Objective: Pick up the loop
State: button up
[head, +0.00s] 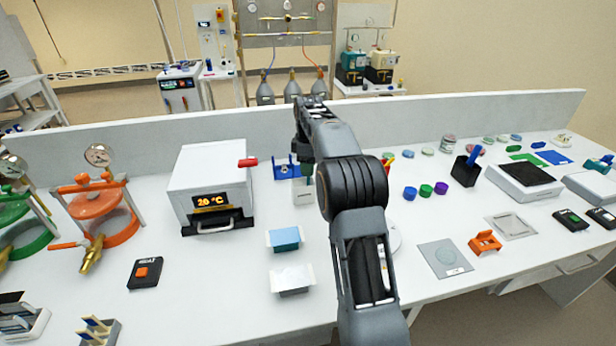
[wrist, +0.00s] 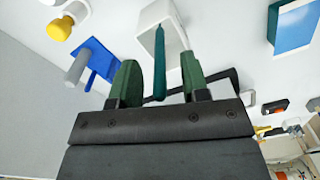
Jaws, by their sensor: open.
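A thin teal rod (wrist: 160,62), which looks like the loop's handle, shows in the wrist view. Its far part lies against a white holder (wrist: 165,22). My gripper (wrist: 160,84) is open, with one green finger on each side of the rod. A gap shows between the rod and each finger, so it is not gripped. The loop's tip is not visible. In the head view my arm hides most of the gripper and the rod; a pale holder (head: 303,194) shows just left of the arm.
A blue stand (wrist: 98,62) is left of the fingers in the wrist view and behind the holder in the head view. A white oven (head: 210,180) stands to the left.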

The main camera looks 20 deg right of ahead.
jog(key=shift+f, duration=0.8)
grip_shut()
